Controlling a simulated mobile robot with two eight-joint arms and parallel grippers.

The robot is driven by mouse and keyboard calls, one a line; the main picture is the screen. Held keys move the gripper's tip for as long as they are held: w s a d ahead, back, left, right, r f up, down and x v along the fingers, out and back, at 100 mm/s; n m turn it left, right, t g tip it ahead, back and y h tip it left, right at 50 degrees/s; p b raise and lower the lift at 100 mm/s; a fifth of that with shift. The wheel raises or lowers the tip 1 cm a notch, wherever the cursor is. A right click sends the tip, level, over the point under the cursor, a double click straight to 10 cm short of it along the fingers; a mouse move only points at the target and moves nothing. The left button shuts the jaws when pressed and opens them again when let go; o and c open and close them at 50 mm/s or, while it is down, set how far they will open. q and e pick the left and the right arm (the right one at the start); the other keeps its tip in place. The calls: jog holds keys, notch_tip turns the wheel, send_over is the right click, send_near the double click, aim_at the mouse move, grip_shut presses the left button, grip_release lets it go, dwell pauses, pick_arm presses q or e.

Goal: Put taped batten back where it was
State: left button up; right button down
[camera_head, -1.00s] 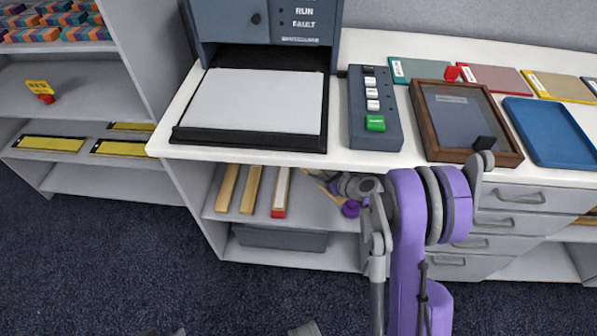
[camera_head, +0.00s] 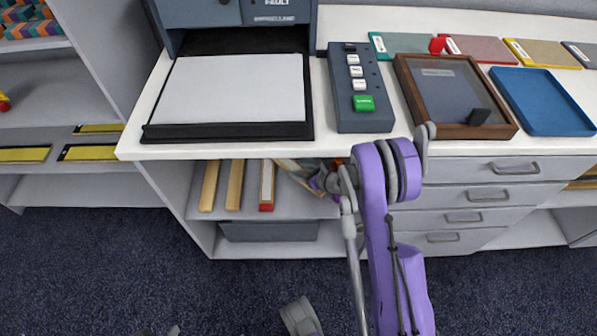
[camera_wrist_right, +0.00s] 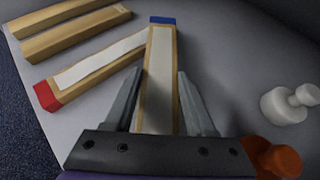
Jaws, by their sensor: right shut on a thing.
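My right gripper (camera_wrist_right: 155,90) is shut on a batten (camera_wrist_right: 160,70) with a white tape strip and a blue far end. In the head view, the right gripper (camera_head: 325,180) reaches into the shelf under the counter; the held batten shows only partly there. A red-ended batten with a white strip (camera_wrist_right: 95,62) lies on the shelf left of the held one, its far end close to it. It also shows in the head view (camera_head: 267,182). I cannot tell whether the held batten touches the shelf.
Two plain battens (camera_head: 209,186) (camera_head: 235,185) lie at the left of the shelf (camera_head: 300,208). White (camera_wrist_right: 288,103) and orange (camera_wrist_right: 275,158) knobbed objects are right of the gripper. The counter edge overhangs above; drawers (camera_head: 470,195) stand to the right. A grey bin (camera_head: 270,232) is below.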

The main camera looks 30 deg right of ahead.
jog(key=shift+f, duration=0.3)
jog(key=shift+f, duration=0.2)
jog(key=shift+c, duration=1.2)
grip_release()
